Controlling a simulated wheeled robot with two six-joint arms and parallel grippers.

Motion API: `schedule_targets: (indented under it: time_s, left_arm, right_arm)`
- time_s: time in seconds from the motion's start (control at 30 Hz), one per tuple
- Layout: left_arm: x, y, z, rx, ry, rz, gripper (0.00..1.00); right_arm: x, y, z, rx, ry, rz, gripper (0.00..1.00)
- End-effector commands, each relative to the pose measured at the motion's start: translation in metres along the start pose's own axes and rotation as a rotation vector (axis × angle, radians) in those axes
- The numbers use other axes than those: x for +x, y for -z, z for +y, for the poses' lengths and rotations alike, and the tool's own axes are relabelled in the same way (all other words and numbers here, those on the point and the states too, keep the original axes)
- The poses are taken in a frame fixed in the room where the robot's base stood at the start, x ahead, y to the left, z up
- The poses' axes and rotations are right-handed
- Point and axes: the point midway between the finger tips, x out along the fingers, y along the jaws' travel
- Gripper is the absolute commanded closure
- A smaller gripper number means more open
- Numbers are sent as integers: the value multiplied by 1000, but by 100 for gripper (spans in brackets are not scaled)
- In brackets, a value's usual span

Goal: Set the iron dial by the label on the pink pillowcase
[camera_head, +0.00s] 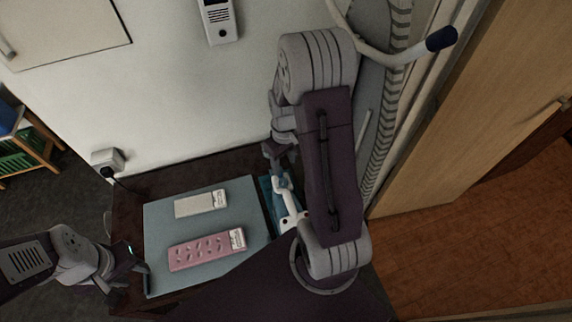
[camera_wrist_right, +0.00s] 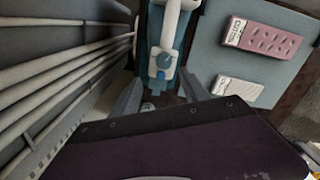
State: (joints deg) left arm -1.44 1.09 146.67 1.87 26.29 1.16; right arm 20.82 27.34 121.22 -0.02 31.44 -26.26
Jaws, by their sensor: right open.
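The pink pillowcase (camera_head: 200,253) lies folded on the grey-blue board, with a white label (camera_head: 237,239) at its right end. In the right wrist view the pillowcase (camera_wrist_right: 272,42) and label (camera_wrist_right: 236,31) show at upper right; the label's print is too small to read. The white and teal iron (camera_head: 287,203) stands right of the board, partly hidden by my right arm. In the wrist view the iron (camera_wrist_right: 170,28) carries a blue round dial (camera_wrist_right: 163,60). My right gripper (camera_wrist_right: 160,95) is open, its fingers apart just short of the dial. My left gripper (camera_head: 136,272) is by the board's left edge.
A cream folded cloth (camera_head: 196,204) with its own label lies behind the pillowcase on the board (camera_head: 160,273). A wall socket with a plugged cord (camera_head: 107,160) is at left. A white slatted rack (camera_wrist_right: 60,75) runs close left of my right gripper.

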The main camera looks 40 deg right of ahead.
Motion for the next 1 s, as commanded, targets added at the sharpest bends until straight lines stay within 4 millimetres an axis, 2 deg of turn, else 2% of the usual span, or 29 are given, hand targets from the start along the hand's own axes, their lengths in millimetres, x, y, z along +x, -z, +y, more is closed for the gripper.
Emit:
schedule_targets:
  time_s: [0.13,0.23,0.5,0.7,1.0]
  left_arm:
    - [-2,0,0,0,0,0,64]
    - [-2,0,0,0,0,0,64]
    - [-4,0,0,0,0,0,64]
    - [-6,0,0,0,0,0,64]
    - [-5,0,0,0,0,0,64]
  right_arm:
    - [-2,-2,3,11,0,-1,47]
    - [5,-2,3,11,1,-2,47]
    - [59,-3,2,10,3,-6,47]
    - [85,-2,2,10,1,-1,47]
    - [89,-1,3,10,0,1,47]
